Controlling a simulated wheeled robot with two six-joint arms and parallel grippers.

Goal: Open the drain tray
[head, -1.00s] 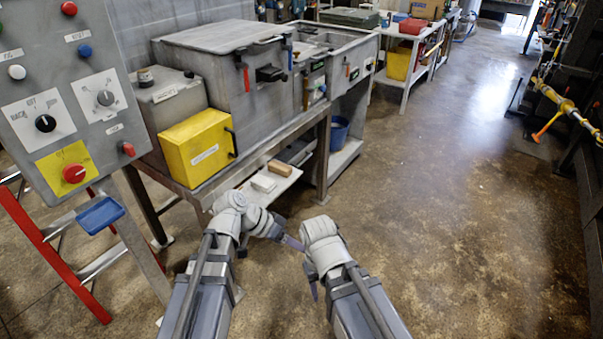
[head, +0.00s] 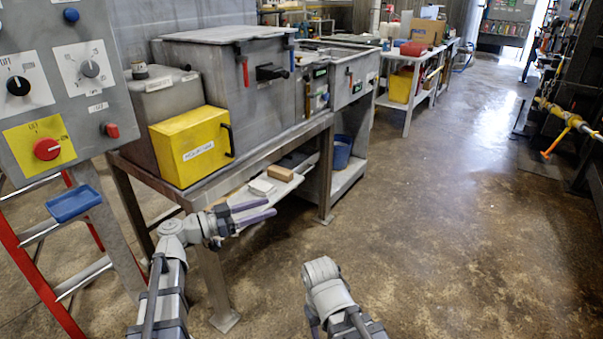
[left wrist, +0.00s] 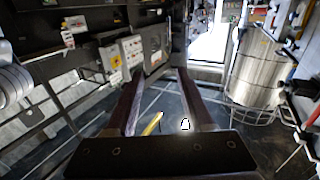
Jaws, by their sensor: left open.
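A grey compactor (head: 220,80) stands on a metal bench in the head view. A yellow box (head: 192,148) with a dark upright handle (head: 228,140) on its right side sits at the bench's near end. A pale tray-like shelf (head: 250,199) lies under the bench top, bearing a white block and a brown block. I cannot tell for sure which part is the drain tray. My left gripper (head: 266,209) is open and empty, its fingers pointing right in front of the shelf. The left wrist view shows its fingers (left wrist: 160,72) apart. My right gripper's fingers are hidden; only its wrist shows.
A control panel (head: 75,130) and a red-sided ladder (head: 30,255) with a blue tray (head: 73,203) stand at left. A bench leg (head: 210,285) stands close to my left arm. A blue bucket (head: 342,152) sits under the bench.

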